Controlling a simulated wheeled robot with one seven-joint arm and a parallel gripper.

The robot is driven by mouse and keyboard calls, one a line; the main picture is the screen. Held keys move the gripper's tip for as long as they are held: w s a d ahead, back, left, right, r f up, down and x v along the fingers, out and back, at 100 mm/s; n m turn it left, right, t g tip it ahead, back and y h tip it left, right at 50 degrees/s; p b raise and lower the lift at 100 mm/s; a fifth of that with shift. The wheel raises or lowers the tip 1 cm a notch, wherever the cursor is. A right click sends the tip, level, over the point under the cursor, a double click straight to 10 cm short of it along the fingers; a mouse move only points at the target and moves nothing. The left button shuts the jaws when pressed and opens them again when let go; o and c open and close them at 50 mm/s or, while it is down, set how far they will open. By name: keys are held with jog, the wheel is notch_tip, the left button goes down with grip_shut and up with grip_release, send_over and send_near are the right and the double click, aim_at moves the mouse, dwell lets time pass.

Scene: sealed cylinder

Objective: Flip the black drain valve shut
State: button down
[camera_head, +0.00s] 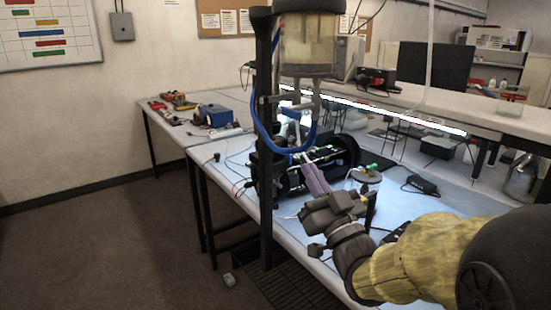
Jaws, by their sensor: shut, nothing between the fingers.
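The sealed cylinder (307,45) is a clear vessel with amber contents, held high on a black upright post (265,190). Pale fittings (293,100) hang under it, and a blue hose (262,125) loops down from them. I cannot clearly pick out the black drain valve among these small parts. My gripper (306,162) reaches in from the lower right, below the cylinder and close to the bottom of the blue hose. Its fingers look like one narrow purplish-grey bar, shut and empty. I cannot tell whether they touch anything.
A dark machine (335,160) with a round end stands on the bench behind my gripper. A small lidded jar (365,178) and a black adapter (422,185) lie to the right. A blue box (215,116) sits on the far-left bench. Open floor lies at the left.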

aim_at(266, 112)
jog(key=s+n+y, duration=0.1)
jog(key=s+n+y+b, duration=0.1)
jog(key=y, duration=0.1)
jog(key=s+r+y+b, duration=0.1)
jog(key=s+y, duration=0.1)
jog(key=shift+a+n+t, duration=0.3)
jog(key=shift+a+n, duration=0.1)
jog(key=shift+r, duration=0.1)
jog(key=p+x, duration=0.1)
jog(key=x, duration=0.3)
jog(key=f+p+x, duration=0.1)
jog(key=p+x, duration=0.1)
jog(key=x, duration=0.2)
jog(key=w+a+p+x, duration=0.1)
jog(key=x, duration=0.3)
jog(key=shift+w+a+f+p, duration=0.1)
jog(key=shift+w+f+p, duration=0.15)
jog(key=shift+p, duration=0.15)
jog(key=shift+w+a, duration=0.15)
jog(key=shift+a+f+y+b, duration=0.1)
jog(key=shift+y+b, duration=0.2)
